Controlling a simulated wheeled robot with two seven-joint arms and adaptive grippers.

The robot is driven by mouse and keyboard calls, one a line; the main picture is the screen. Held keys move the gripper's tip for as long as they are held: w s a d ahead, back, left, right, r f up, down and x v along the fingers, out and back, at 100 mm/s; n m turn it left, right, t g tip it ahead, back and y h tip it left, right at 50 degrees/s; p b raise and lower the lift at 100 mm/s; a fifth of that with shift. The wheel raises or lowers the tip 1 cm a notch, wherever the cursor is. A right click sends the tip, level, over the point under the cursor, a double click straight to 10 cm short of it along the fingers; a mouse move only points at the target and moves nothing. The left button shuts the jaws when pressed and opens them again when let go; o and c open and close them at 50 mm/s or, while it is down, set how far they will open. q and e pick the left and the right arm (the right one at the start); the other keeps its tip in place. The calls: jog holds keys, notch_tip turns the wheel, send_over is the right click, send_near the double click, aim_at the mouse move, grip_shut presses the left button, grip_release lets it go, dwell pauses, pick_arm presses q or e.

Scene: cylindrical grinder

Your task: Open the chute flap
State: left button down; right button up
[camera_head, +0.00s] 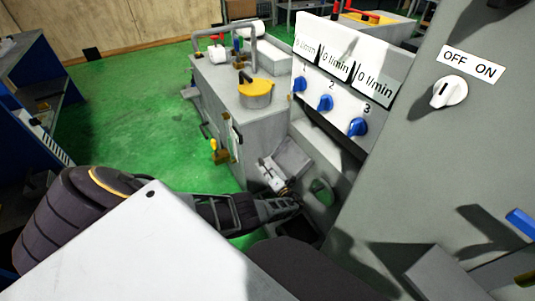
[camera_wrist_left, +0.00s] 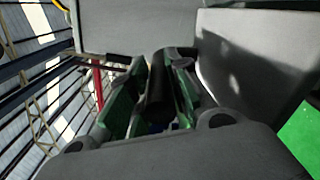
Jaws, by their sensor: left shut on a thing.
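My left gripper (camera_head: 286,206) reaches in from the left, low at the front of the grey machine by the chute. In the left wrist view its fingers (camera_wrist_left: 160,98) are shut on a dark round bar (camera_wrist_left: 158,85), which looks like the handle of the chute flap. A grey tilted plate (camera_head: 293,157), which looks like the flap, stands just above and beyond the gripper in the head view. The exact contact is hidden there by the fingers. My right gripper is in neither view.
A white panel with blue knobs (camera_head: 325,102) is above the chute area. A grey housing with an OFF/ON switch (camera_head: 449,92) stands close on the right. A grey machine block with a yellow-topped part (camera_head: 256,93) is behind. Green floor (camera_head: 130,120) is free at the left.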

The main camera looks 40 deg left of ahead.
pick_arm(q)
jog(key=c, duration=1.3)
grip_release()
jog(key=shift+w+d+r, duration=0.1)
jog(key=shift+w+r, duration=0.25)
jog(key=shift+w, duration=0.05)
jog(key=shift+s+f, duration=0.2)
jog(key=shift+s, duration=0.05)
jog(key=shift+d, duration=0.1)
jog(key=v, duration=1.1)
jog(key=shift+d, duration=0.4)
jog(key=shift+s, duration=0.1)
